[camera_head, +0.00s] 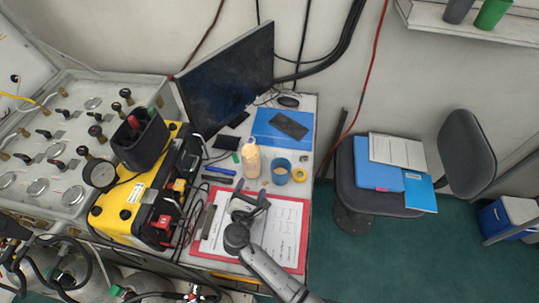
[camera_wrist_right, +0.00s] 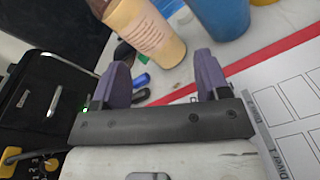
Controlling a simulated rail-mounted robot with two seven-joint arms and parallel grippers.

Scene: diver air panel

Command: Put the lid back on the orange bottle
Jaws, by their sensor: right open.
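The orange bottle (camera_head: 251,162), pale orange with a printed label, stands upright on the desk. It also shows in the right wrist view (camera_wrist_right: 148,32), where its top is cut off. I cannot tell a separate lid in either view. My right gripper (camera_head: 250,194) is open and empty, above the clipboard and just on the near side of the bottle. In the right wrist view its two purple fingers (camera_wrist_right: 162,72) point toward the bottle, with the bottle beyond and between them. My left gripper is not in view.
A blue cup (camera_head: 281,171) stands right of the bottle, near a yellow tape roll (camera_head: 299,175). Markers (camera_head: 219,171) lie left of it. A red clipboard (camera_head: 290,228) lies in front. A monitor (camera_head: 228,80), yellow case (camera_head: 128,205) and blue folder (camera_head: 268,123) surround the area.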

